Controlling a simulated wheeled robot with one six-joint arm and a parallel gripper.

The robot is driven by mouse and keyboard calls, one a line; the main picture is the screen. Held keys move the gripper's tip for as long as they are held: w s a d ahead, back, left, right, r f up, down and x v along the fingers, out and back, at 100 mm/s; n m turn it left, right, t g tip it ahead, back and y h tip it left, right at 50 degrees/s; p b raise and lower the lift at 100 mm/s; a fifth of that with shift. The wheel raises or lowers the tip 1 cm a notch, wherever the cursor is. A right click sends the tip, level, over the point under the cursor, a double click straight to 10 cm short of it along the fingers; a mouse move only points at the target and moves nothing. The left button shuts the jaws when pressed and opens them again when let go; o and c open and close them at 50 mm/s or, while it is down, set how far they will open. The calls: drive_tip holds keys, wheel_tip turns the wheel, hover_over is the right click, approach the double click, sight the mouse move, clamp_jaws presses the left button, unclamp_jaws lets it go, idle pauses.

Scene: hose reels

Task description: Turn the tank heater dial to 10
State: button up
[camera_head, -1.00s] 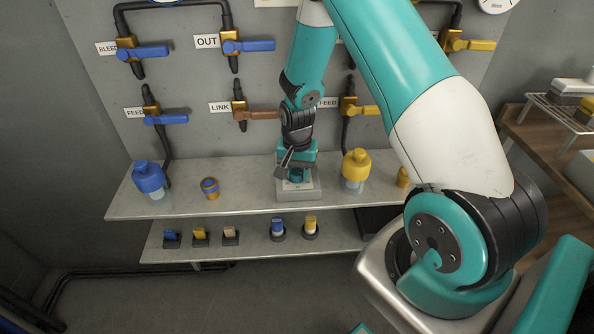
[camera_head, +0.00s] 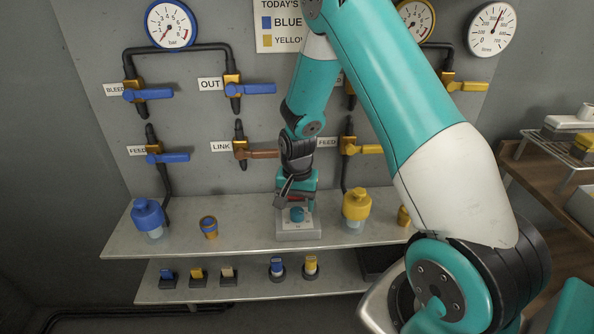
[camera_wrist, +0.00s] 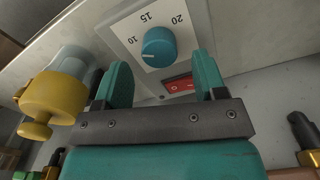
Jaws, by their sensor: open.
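The tank heater dial is a round teal knob (camera_wrist: 159,48) on a white plate marked 10, 15 and 20 in the wrist view. A light pointer line on the knob faces lower left, near the 10 but seeming a little past it on the side away from 15. In the head view the knob (camera_head: 297,214) sits on a grey box (camera_head: 299,234) on the upper shelf. My gripper (camera_wrist: 162,78) is open and empty, its two fingers apart and clear of the knob. In the head view my gripper (camera_head: 296,197) is just above and behind the knob.
A red rocker switch (camera_wrist: 179,85) is beside the dial plate. Valves and gauges line the wall behind.

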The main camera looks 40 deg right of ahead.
sight(297, 211)
wheel_tip(297, 211, up, 14)
drive_tip(key=shift+r, duration=0.25)
drive_tip(key=shift+a, duration=0.1)
idle(0.4)
drive_tip(key=s+a+r+n+y, duration=0.2)
drive_tip(key=s+a+r+n, duration=0.3)
drive_tip(key=s+a+n, duration=0.3)
drive_tip(key=s+a+r+n+y, duration=0.2)
drive_tip(key=s+a+r+n, duration=0.4)
drive_tip(key=s+a, duration=0.8)
drive_tip(key=n, duration=0.3)
drive_tip(key=shift+s+a+r, duration=0.2)
drive_tip(key=shift+s+a, duration=0.05)
drive_tip(key=shift+d, duration=0.1)
